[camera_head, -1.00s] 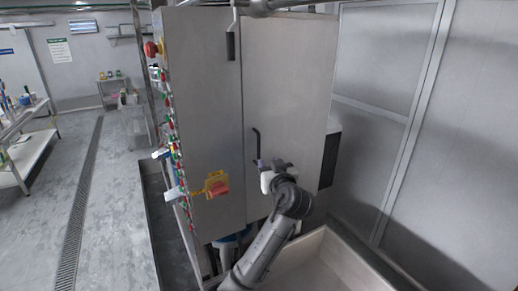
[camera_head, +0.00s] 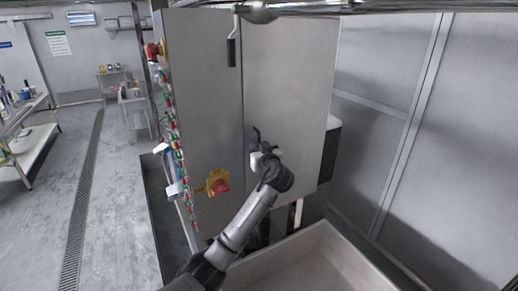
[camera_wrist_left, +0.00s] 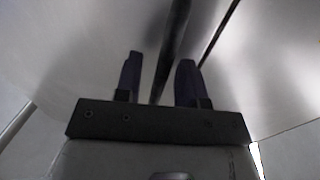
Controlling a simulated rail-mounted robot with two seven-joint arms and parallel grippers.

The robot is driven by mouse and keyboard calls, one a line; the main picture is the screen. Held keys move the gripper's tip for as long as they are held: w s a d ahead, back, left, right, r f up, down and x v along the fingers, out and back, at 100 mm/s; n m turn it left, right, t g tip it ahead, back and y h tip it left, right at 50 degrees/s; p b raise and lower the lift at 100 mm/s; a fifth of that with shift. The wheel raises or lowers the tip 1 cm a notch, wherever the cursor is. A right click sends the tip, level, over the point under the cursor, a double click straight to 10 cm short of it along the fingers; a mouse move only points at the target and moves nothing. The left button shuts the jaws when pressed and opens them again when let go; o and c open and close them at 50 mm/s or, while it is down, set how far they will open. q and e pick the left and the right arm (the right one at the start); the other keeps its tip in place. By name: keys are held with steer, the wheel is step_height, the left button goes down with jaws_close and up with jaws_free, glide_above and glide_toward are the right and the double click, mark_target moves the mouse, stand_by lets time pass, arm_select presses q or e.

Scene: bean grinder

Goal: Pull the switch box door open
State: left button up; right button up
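The switch box (camera_head: 205,120) is a tall grey metal cabinet in the middle of the head view. Its right-hand door (camera_head: 288,80) appears closed, with a dark vertical handle (camera_head: 256,136) near its left edge. My left gripper (camera_head: 260,157) is at the lower part of this handle and hides some of it. In the left wrist view, the two dark fingers of my left gripper (camera_wrist_left: 158,80) are apart. The dark handle bar (camera_wrist_left: 173,45) runs between them, with a gap visible on either side. A door seam (camera_wrist_left: 218,32) shows to the right. My right gripper is not in view.
A red knob on a yellow plate (camera_head: 219,184) and a side strip of coloured buttons (camera_head: 177,150) are on the cabinet. A pale open bin (camera_head: 325,262) stands below the door. A metal wall (camera_head: 425,130) is at right; open floor (camera_head: 118,220) is at left.

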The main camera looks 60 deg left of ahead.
arm_select(q)
jaws_close()
stand_by(0.5)
